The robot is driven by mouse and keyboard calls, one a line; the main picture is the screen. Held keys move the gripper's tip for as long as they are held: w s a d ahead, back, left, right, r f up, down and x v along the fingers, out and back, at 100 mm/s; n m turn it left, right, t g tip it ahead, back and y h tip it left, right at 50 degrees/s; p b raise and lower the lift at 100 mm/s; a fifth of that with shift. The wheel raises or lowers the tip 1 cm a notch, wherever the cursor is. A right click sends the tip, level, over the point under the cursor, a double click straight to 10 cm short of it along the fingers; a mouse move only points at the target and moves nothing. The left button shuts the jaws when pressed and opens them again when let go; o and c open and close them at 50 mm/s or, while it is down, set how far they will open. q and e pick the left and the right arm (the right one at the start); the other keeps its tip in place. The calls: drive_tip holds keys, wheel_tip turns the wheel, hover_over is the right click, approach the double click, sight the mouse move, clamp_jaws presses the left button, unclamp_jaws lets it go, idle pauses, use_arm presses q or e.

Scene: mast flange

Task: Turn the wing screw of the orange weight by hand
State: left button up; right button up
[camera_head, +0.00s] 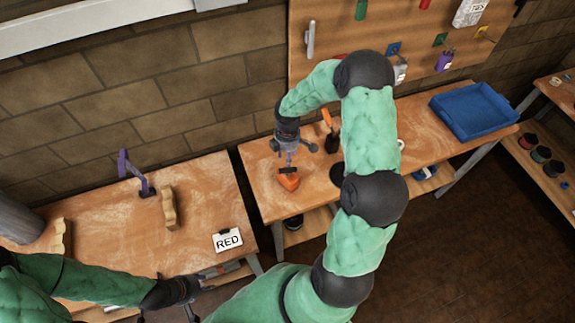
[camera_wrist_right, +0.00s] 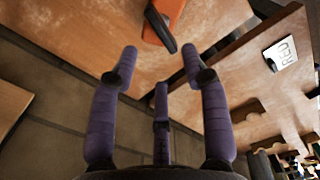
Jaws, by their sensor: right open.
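The orange weight (camera_head: 289,182) lies on the right-hand wooden table, near its left end. A black bar-shaped part, seemingly its wing screw (camera_wrist_right: 160,28), stands on it and also shows in the head view (camera_head: 289,170). My right gripper (camera_head: 289,158) points down just above the weight. In the right wrist view its purple fingers (camera_wrist_right: 160,66) are spread, with nothing between them; the black part is beyond the fingertips, apparently not touched. My left gripper (camera_head: 213,271) is low at the front edge of the left table, far from the weight; its jaw opening is unclear.
A RED card (camera_head: 228,240), a wooden shape (camera_head: 168,207) and a purple bracket (camera_head: 128,165) are on the left table. An orange-handled tool (camera_head: 327,118) stands behind the weight. A blue tray (camera_head: 475,110) is at the right. A gap separates the tables.

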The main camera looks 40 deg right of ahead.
sight(288, 170)
wheel_tip(288, 170, down, 8)
drive_tip(key=shift+r, duration=0.1)
idle(0.4)
clamp_jaws()
